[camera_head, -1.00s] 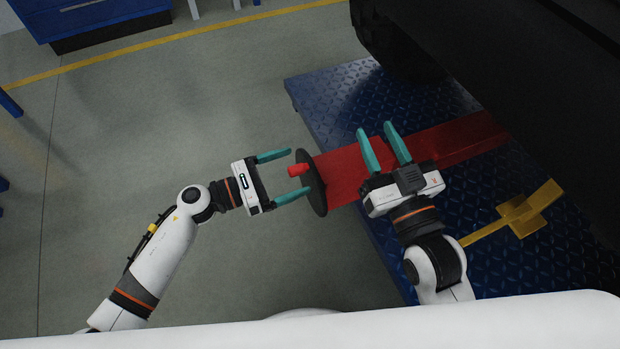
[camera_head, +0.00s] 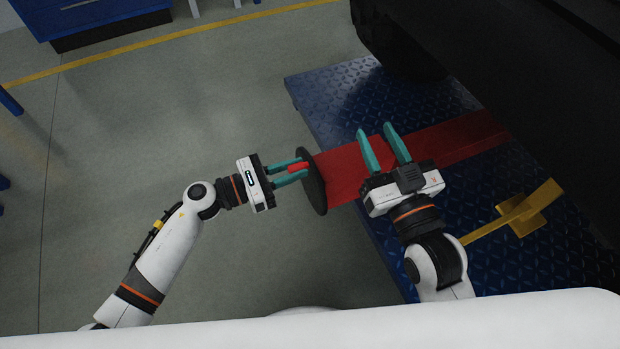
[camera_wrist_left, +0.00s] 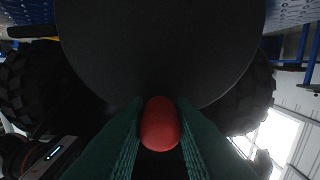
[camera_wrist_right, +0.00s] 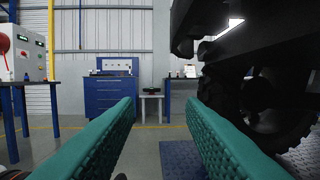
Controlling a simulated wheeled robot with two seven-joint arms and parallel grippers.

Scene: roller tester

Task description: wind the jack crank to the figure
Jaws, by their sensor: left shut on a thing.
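The jack crank is a black disc (camera_head: 313,183) with a red knob (camera_head: 298,167) on its face, at the left end of a red jack body (camera_head: 341,172). My left gripper (camera_head: 291,173) is shut on the red knob, its teal fingers on either side of it. In the left wrist view the knob (camera_wrist_left: 160,124) sits between the two fingers, low on the black disc (camera_wrist_left: 160,50). My right gripper (camera_head: 382,143) is open and empty above the red jack body. No figure or readout can be read in these views.
The jack lies on a blue tread-plate platform (camera_head: 325,95). A dark vehicle with a tyre (camera_head: 400,50) overhangs it at the right. A yellow bracket (camera_head: 522,212) lies on the platform. Grey floor (camera_head: 120,130) at the left is clear. A blue cabinet (camera_wrist_right: 108,95) stands far off.

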